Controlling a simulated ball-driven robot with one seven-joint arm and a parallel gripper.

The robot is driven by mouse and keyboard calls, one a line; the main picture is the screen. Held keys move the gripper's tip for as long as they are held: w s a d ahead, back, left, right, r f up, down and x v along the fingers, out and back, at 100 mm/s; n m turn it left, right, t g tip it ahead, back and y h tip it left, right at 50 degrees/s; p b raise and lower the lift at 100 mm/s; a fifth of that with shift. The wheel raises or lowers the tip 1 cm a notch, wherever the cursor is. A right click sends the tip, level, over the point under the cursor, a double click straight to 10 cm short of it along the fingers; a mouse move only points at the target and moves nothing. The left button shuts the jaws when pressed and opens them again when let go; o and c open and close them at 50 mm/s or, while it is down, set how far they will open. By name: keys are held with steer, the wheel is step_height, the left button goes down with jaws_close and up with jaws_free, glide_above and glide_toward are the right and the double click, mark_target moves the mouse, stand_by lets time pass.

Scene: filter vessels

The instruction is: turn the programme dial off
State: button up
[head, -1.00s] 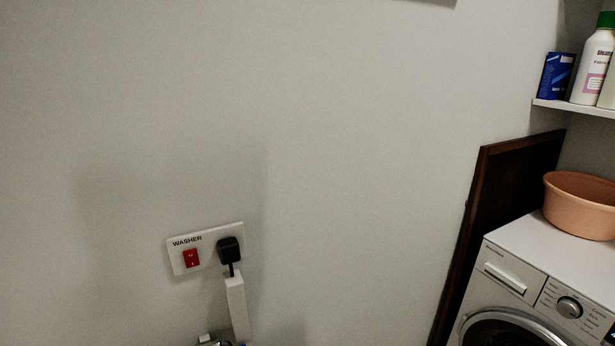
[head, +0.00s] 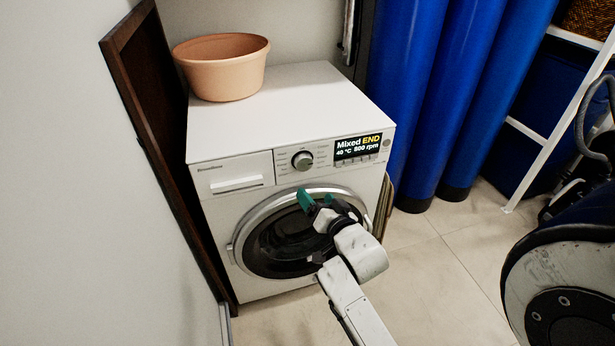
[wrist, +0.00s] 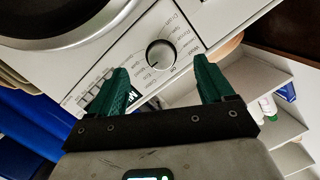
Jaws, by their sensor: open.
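The programme dial (head: 302,160) is a round silver knob on the white washing machine's front panel, left of a lit display (head: 358,147) reading "Mixed END, 40 °C, 800 rpm". My gripper (head: 316,206) has green fingers and is in front of the machine's door, below the dial. In the wrist view the dial (wrist: 161,54) shows upside down, ahead of and between the two spread fingers of my gripper (wrist: 160,82), with nothing held. The word "Off" seems to be printed by the dial; the pointer's exact setting is too small to tell.
The washing machine (head: 290,105) stands by the left wall with a peach basin (head: 222,68) on top. A dark wooden board (head: 165,130) leans at its left. Blue cylinders (head: 410,90) stand at its right. Tiled floor (head: 450,260) is clear in front of the cylinders.

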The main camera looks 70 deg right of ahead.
mark_target(306, 164)
steer(key=shift+m+t+h, duration=0.4)
steer(key=shift+m+h, duration=0.1)
steer(key=shift+h, duration=0.3)
steer(key=x, duration=0.3)
steer(key=s+d+x, duration=0.1)
steer(key=x, duration=0.3)
steer(key=r+x, duration=0.1)
steer(key=x, duration=0.3)
steer(key=shift+d+r+b, duration=0.1)
steer(key=shift+d+b, duration=0.25)
steer(key=c, duration=1)
steer(key=shift+c, duration=0.2)
